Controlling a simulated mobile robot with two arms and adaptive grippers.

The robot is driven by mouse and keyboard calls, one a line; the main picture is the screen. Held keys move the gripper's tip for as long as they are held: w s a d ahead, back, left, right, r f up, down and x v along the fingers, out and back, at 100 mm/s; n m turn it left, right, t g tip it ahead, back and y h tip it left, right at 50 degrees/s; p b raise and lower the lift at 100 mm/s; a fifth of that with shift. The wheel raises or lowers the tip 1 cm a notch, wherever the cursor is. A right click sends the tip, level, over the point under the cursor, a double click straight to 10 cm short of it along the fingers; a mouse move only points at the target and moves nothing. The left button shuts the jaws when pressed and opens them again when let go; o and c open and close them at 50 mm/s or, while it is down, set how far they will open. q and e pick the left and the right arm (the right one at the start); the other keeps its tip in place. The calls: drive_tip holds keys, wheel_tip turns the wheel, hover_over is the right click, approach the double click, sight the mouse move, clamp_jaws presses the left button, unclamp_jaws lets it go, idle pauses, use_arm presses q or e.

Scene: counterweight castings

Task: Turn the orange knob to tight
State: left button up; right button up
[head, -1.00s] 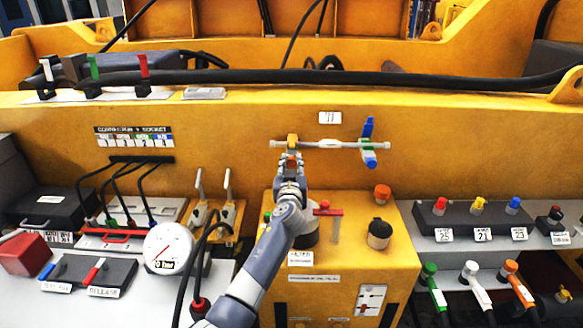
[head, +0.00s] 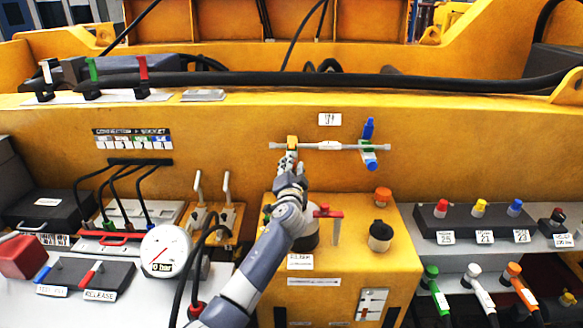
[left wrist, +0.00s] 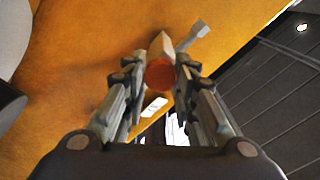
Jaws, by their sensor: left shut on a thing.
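A horizontal grey rod (head: 330,146) on the yellow wall carries a small orange-yellow knob piece (head: 292,141) near its left end. My left gripper (head: 288,160) is at this piece, reaching up from below. In the left wrist view an orange-red round knob face (left wrist: 160,75) sits between the fingertips of my left gripper (left wrist: 160,85), which are closed on it. A pale rod end (left wrist: 196,34) shows behind it. The fingers partly cover the knob, and no tight mark can be read. My right gripper is not in view.
A blue-and-green handle (head: 369,145) stands on the rod's right part. Below is a yellow box with a red-handled valve (head: 328,214), another orange knob (head: 383,194) and a black cap (head: 380,232). A gauge (head: 166,251) with hoses stands left of my arm.

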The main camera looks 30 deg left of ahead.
use_arm(q)
drive_tip(key=shift+f+m+p, duration=0.1)
drive_tip(key=shift+m+p, duration=0.85)
drive_tip(key=shift+m, duration=3.35)
drive_tip(key=o, duration=1.1)
drive_tip(key=shift+c, duration=0.2)
drive_tip(key=shift+s, duration=0.1)
drive_tip(key=v, duration=1.2)
